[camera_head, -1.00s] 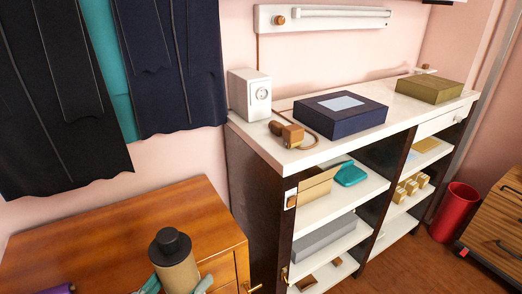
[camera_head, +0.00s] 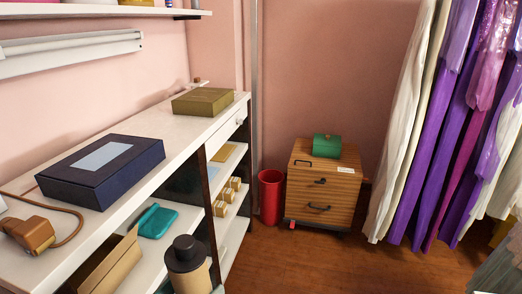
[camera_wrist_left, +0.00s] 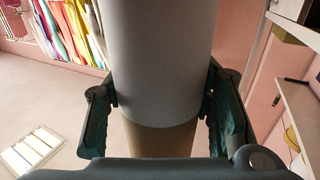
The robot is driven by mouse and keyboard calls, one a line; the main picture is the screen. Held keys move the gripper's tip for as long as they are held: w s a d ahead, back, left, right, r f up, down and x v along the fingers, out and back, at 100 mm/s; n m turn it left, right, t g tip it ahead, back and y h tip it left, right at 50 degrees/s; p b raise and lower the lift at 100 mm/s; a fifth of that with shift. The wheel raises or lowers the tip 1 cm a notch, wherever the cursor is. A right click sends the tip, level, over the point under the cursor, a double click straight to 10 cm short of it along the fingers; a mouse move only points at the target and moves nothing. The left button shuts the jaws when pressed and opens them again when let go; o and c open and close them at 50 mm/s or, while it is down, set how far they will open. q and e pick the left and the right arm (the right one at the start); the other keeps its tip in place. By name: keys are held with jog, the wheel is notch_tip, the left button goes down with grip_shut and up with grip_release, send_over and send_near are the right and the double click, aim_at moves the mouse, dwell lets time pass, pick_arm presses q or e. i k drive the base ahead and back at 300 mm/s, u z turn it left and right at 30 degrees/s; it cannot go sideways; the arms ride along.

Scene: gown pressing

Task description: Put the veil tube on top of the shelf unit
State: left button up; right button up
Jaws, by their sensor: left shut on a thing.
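The veil tube is a tan tube with a dark cap (camera_head: 188,262), at the bottom of the head view in front of the shelf unit. In the left wrist view, its grey and tan body (camera_wrist_left: 165,70) runs between the fingers. My left gripper (camera_wrist_left: 162,105) is shut on the tube; its fingers are hardly visible in the head view. The shelf unit (camera_head: 190,135) has a white top and open shelves, at the left of the head view. The tube hides part of its front. My right gripper is in neither current view.
On the unit's top are a navy box (camera_head: 104,168), an olive box (camera_head: 203,101) and a brown corded tool (camera_head: 30,235), with bare white surface between the boxes. A red bin (camera_head: 270,197) and wooden drawer cabinet (camera_head: 321,190) stand beyond. Garments (camera_head: 455,120) hang at right.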

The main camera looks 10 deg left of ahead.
aim_at(161, 135)
jog(key=z, duration=0.65)
jog(key=i, duration=1.55)
jog(key=u, duration=0.25)
jog(key=i, duration=1.1)
jog(key=u, duration=1.55)
jog(key=i, duration=0.5)
jog(key=u, duration=0.5)
